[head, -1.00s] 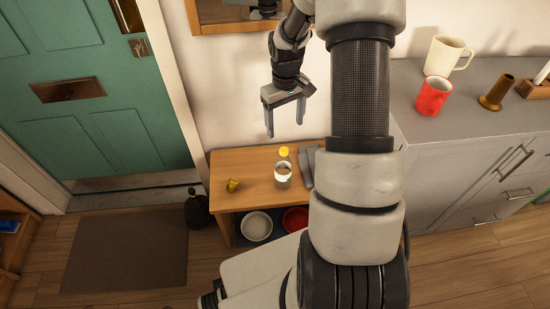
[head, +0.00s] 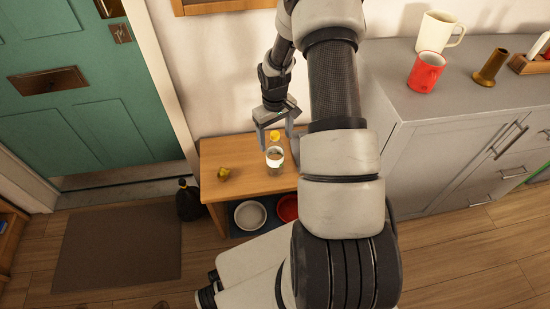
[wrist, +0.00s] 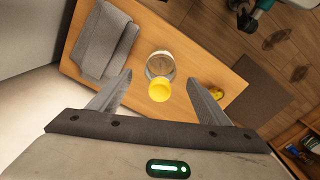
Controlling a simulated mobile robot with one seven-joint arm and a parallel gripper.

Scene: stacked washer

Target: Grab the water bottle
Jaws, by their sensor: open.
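The water bottle (head: 275,158) is clear with a yellow cap and a pale label. It stands upright on a small wooden table (head: 240,187). In the wrist view the bottle (wrist: 160,66) shows from above, cap toward me, between and slightly beyond my fingertips. My gripper (head: 277,144) is open and empty, with its fingers pointing down close to the bottle. In the wrist view my gripper (wrist: 158,80) has one finger to each side of the cap, with gaps on both sides. I cannot tell the exact height between fingers and bottle.
A small yellow object (head: 224,174) lies on the table left of the bottle. A folded grey cloth (wrist: 106,42) lies beside the bottle. White and red bowls sit on the shelf below. A grey cabinet (head: 440,120) with mugs stands to the right.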

